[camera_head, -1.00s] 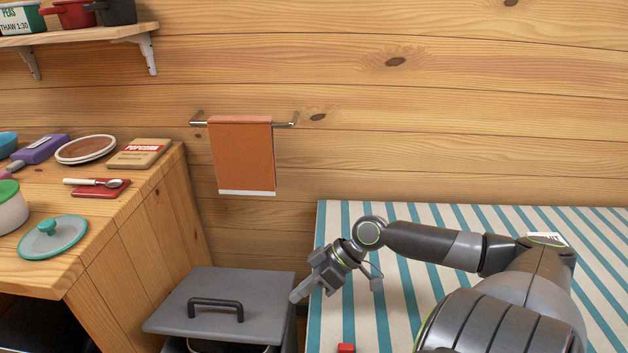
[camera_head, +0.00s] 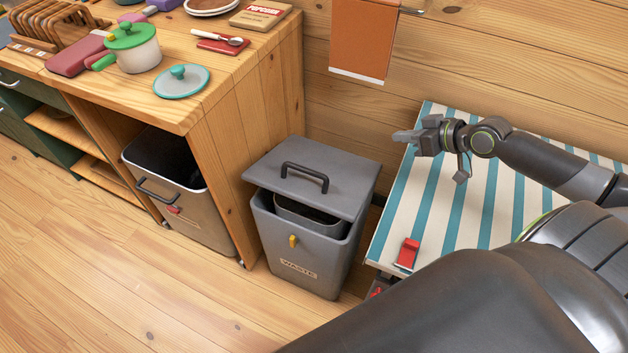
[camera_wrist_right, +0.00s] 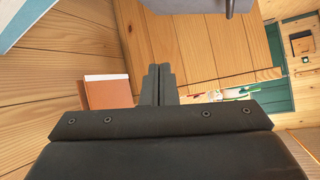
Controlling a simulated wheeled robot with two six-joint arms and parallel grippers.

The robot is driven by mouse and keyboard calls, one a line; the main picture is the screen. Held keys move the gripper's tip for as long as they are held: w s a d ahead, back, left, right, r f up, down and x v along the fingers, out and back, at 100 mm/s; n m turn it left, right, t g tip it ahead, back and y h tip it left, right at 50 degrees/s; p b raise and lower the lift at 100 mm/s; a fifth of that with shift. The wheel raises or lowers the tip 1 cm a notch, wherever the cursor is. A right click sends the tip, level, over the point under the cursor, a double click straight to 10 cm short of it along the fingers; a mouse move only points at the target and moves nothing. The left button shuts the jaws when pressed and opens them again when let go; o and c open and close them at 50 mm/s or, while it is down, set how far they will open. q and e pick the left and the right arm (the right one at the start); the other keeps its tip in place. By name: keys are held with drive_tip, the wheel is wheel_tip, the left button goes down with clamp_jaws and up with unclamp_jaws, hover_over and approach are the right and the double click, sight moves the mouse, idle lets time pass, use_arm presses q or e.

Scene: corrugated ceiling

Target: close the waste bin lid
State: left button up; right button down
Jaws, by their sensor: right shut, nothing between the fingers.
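The grey waste bin (camera_head: 325,262) stands on the floor between the wooden counter and the striped table. Its flat grey lid (camera_head: 345,187) sits askew toward the back. An open gap at the front shows an inner bucket (camera_head: 308,216). A black handle (camera_head: 305,173) is on top of the lid. My right gripper (camera_head: 402,137) is shut and empty, pointing left over the table's left edge, apart from the lid. Its closed fingers also show in the right wrist view (camera_wrist_right: 159,86), where a grey surface is cut off at the top. My left gripper is not in view.
The striped table (camera_head: 395,225) with a red item (camera_head: 408,254) is right of the bin. The wooden counter (camera_head: 262,70) and an open dark container (camera_head: 190,205) are left. An orange towel (camera_head: 360,40) hangs behind. The floor in front is clear.

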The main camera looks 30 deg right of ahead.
drive_tip(key=w+d+r+m+t+h+p, duration=0.1)
drive_tip(key=w+d+r+m+t+p, duration=0.15)
drive_tip(key=w+r+t, duration=0.5)
drive_tip(key=s+a+r+n+y+p, duration=0.2)
drive_tip(key=a+r+n+y+p, duration=0.1)
drive_tip(key=a+r+n+y, duration=0.3)
drive_tip(key=g+p, duration=0.4)
drive_tip(key=g, duration=0.9)
hover_over(299, 195)
drive_tip(key=s+d, duration=0.1)
drive_tip(key=d, duration=0.3)
drive_tip(key=shift+h, duration=0.3)
wheel_tip(299, 195, down, 22)
drive_tip(key=shift+r, duration=0.15)
drive_tip(key=f, duration=0.1)
drive_tip(key=a+f, duration=0.1)
drive_tip(key=f, duration=0.1)
drive_tip(key=shift+s+f, duration=0.15)
drive_tip(key=shift+s, duration=0.05)
drive_tip(key=shift+s+a+f, duration=0.15)
drive_tip(key=shift+f, duration=0.3)
